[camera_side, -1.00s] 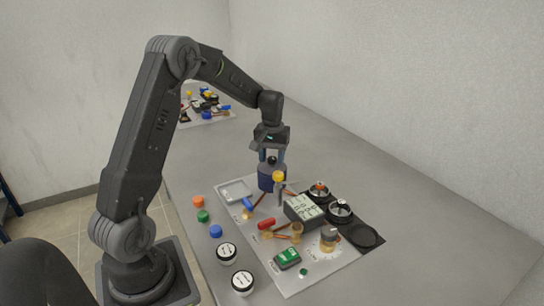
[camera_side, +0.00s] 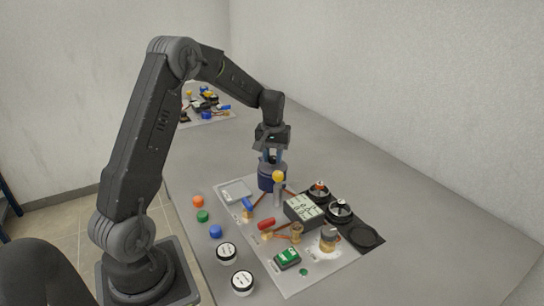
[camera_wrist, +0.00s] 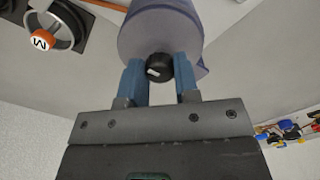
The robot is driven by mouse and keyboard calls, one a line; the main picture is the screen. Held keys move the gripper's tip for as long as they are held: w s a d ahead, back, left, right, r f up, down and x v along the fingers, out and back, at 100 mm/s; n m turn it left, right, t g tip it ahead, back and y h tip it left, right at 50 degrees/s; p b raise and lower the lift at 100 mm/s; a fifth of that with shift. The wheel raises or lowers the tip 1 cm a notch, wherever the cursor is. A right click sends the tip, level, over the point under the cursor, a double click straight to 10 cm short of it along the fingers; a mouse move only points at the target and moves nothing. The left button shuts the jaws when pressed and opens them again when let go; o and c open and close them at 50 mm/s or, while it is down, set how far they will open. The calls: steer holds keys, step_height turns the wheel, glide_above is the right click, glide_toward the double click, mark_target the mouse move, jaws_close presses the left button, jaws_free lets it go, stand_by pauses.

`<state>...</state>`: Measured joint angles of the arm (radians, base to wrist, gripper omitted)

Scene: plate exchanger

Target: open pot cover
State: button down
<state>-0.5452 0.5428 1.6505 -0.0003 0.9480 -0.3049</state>
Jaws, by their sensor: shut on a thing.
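The pot (camera_side: 265,183) is a dark blue cylinder standing at the back of the grey board, in the middle of the side view. Its lighter blue-grey cover has a black knob (camera_wrist: 158,67) on top. The cover (camera_wrist: 160,25) fills the top middle of the wrist view. My gripper (camera_side: 273,158) is directly above the pot, pointing down. Its blue fingers are shut on the knob, one on each side, as the wrist view shows (camera_wrist: 159,72). The cover appears to sit on the pot. The pot's inside is hidden.
Burner-like round parts (camera_side: 340,210), a pale box (camera_side: 303,209) and red and blue valve handles (camera_side: 266,224) crowd the board.

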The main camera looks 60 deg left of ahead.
steer(key=n, duration=0.1)
steer(key=w+n, duration=0.1)
steer(key=n, duration=0.1)
steer(key=shift+w+a, duration=0.15)
steer(key=shift+w, duration=0.1)
steer(key=n, duration=0.1)
steer(key=w+n, duration=0.1)
steer(key=shift+w+a+n, duration=0.15)
steer(key=shift+a+n, duration=0.15)
steer(key=n, duration=0.1)
steer(key=w+a+n, duration=0.1)
steer(key=shift+n, duration=0.4)
steer(key=w+a+n, duration=0.1)
steer(key=a+n, duration=0.5)
steer(key=n, duration=0.8)
steer(key=shift+a, duration=0.35)
steer(key=shift+r+n, duration=0.1)
steer(key=shift+n, duration=0.2)
steer(key=c, duration=0.8)
jaws_free()
steer(key=shift+c, duration=0.2)
